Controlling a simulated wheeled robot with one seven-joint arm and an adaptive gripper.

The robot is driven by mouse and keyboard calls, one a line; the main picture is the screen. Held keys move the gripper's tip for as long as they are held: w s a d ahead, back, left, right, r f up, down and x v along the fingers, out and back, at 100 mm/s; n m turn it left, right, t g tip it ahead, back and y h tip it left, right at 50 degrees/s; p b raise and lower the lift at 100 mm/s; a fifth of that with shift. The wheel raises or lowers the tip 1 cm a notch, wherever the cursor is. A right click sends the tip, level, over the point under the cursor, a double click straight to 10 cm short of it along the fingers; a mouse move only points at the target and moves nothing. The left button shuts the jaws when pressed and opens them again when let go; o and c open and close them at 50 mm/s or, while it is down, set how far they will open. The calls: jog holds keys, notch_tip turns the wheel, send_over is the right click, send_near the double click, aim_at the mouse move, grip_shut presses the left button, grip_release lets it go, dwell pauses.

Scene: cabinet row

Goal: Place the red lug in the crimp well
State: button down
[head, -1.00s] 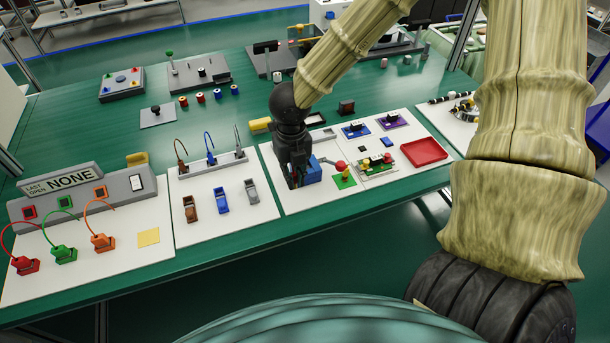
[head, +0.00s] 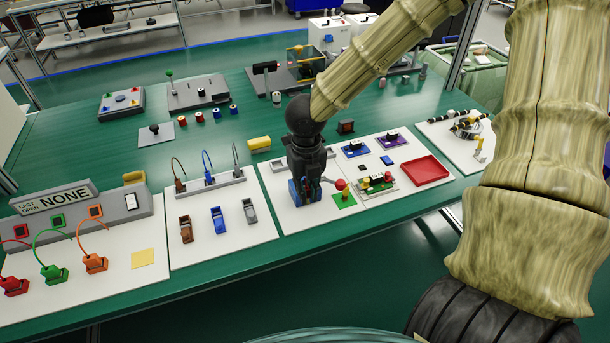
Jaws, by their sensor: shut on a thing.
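My gripper (head: 306,190) points down at the blue block (head: 294,191) on the white board and covers much of it. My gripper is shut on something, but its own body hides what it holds. I cannot make out the red lug or the crimp well; both may be behind the gripper. A red ball knob (head: 340,184) shows just right of the gripper.
A green circuit board (head: 377,184) and a red tray (head: 426,170) lie to the right. Left are brown, blue and grey clips (head: 218,220) below hooked wires. A yellow block (head: 259,144) lies behind. Bare white board is free in front of the gripper.

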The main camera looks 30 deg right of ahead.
jog(key=w+d, duration=0.1)
jog(key=w, duration=0.1)
jog(key=w+d+p, duration=0.1)
jog(key=w+d, duration=0.2)
jog(key=w, duration=0.2)
jog(key=shift+w+d+f, duration=0.1)
jog(key=shift+d+f, duration=0.1)
jog(key=shift+f, duration=0.15)
jog(key=shift+f+p, duration=0.5)
jog(key=shift+f, duration=1.35)
jog(key=shift+f, duration=0.1)
jog(key=c, duration=1.5)
grip_release()
jog(key=shift+w, duration=0.1)
jog(key=shift+o, duration=0.2)
notch_tip(320, 180, up, 12)
